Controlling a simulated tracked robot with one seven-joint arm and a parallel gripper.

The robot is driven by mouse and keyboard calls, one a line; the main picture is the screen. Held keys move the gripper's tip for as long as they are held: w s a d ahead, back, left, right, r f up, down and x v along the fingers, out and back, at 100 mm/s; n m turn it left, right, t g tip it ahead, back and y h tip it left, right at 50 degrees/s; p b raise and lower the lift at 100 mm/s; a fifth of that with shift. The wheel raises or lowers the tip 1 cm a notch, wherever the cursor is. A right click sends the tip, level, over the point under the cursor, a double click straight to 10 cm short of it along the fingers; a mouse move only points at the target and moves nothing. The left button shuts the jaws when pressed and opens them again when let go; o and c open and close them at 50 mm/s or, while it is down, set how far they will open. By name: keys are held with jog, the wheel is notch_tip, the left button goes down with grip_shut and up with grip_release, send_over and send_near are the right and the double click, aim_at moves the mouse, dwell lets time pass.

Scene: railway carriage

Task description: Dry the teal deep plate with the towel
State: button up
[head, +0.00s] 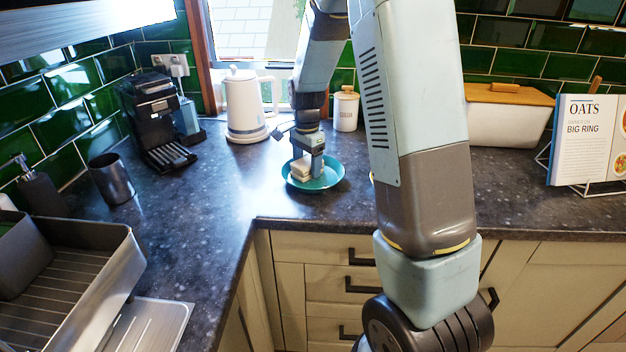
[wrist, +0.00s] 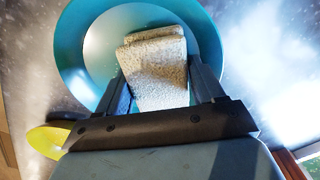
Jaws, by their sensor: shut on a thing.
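The teal deep plate (head: 328,178) lies on the dark worktop near the inner corner. It also shows in the wrist view (wrist: 75,50), with a paler, shiny middle. My gripper (head: 305,165) points down over the plate. It is shut on the towel (head: 298,170), a folded, cream, rough-textured cloth. In the wrist view the towel (wrist: 160,72) sits between the two fingers, over the plate's middle and towards its near side. It seems to rest on the plate, but I cannot tell how firmly it touches. The fingers and towel hide part of the plate.
A white kettle (head: 245,105) stands behind left of the plate, a lidded canister (head: 346,108) behind it. A coffee machine (head: 160,120), dark cup (head: 111,178) and dish rack (head: 85,265) are left. A bread bin (head: 505,115) and cookbook (head: 585,140) are right.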

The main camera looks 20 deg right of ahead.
aim_at(322, 183)
jog(key=shift+s+d+f, duration=0.1)
jog(key=shift+s+d, duration=0.35)
jog(key=shift+s, duration=0.45)
jog(key=shift+s+d+r, duration=0.1)
jog(key=shift+s+d, duration=0.3)
jog(key=shift+s, duration=0.55)
jog(key=shift+s+d+f, duration=0.1)
jog(key=shift+s+d, duration=0.35)
jog(key=shift+s, duration=0.45)
jog(key=shift+w+a, duration=0.45)
jog(key=shift+w, duration=0.5)
jog(key=shift+w+a, duration=0.4)
jog(key=shift+w, duration=0.5)
jog(key=shift+w+a, duration=0.45)
jog(key=shift+w, duration=0.5)
jog(key=shift+s+r, duration=0.15)
jog(key=shift+r, duration=0.05)
jog(key=shift+s+d+r, duration=0.25)
jog(key=shift+s+d, duration=0.1)
jog(key=shift+s, duration=0.3)
jog(key=shift+s+d+r, duration=0.25)
jog(key=shift+s+d, duration=0.05)
jog(key=shift+s, duration=0.3)
notch_tip(322, 183, up, 8)
jog(key=shift+r, duration=0.15)
